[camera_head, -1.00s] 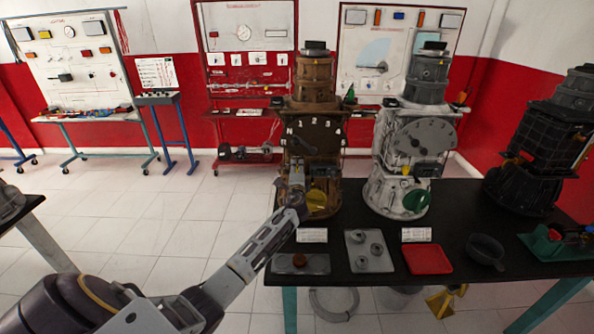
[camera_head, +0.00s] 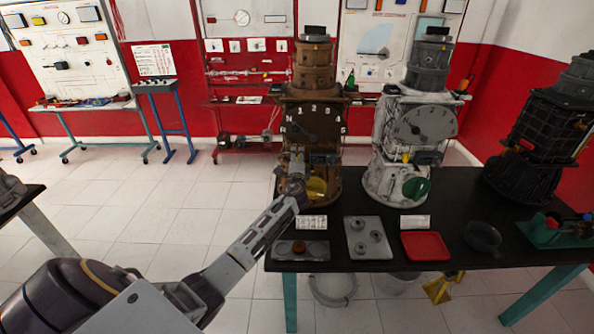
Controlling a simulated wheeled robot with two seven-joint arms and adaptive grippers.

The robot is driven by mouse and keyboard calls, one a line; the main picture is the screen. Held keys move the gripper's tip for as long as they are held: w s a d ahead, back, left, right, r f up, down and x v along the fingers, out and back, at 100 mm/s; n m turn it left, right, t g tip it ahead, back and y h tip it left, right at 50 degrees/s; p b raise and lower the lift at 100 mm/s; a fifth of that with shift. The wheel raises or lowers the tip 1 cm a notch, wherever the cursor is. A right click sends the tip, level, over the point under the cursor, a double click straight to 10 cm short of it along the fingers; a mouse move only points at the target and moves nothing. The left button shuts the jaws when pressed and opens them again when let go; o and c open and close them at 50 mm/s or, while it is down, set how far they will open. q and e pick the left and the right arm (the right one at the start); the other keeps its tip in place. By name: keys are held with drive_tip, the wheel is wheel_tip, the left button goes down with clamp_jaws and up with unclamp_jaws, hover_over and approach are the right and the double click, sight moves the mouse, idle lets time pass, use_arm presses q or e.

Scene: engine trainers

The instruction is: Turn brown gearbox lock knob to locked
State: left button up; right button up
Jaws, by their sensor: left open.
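The brown gearbox (camera_head: 314,78) stands upright on the black table, with a numbered dial (camera_head: 314,124) on its front. Its yellow lock knob (camera_head: 317,187) sits low on the front, partly hidden behind my left gripper. My left gripper (camera_head: 295,165) is at the front left of the brown gearbox, beside the knob. Its fingers are open, small in the picture, and I cannot tell whether they touch the gearbox. My right gripper is not in view.
A white gearbox (camera_head: 408,130) with a green knob (camera_head: 415,189) stands to the right, and a black gearbox (camera_head: 530,145) beyond it. On the black table (camera_head: 375,255) lie a grey plate with parts (camera_head: 367,240), a red tray (camera_head: 425,245) and a dark bowl (camera_head: 483,236).

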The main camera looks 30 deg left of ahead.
use_arm(q)
drive_tip(key=v, duration=1.1)
drive_tip(key=shift+s+d, duration=0.25)
drive_tip(key=shift+d, duration=0.05)
drive_tip(key=shift+f, duration=0.1)
idle(0.5)
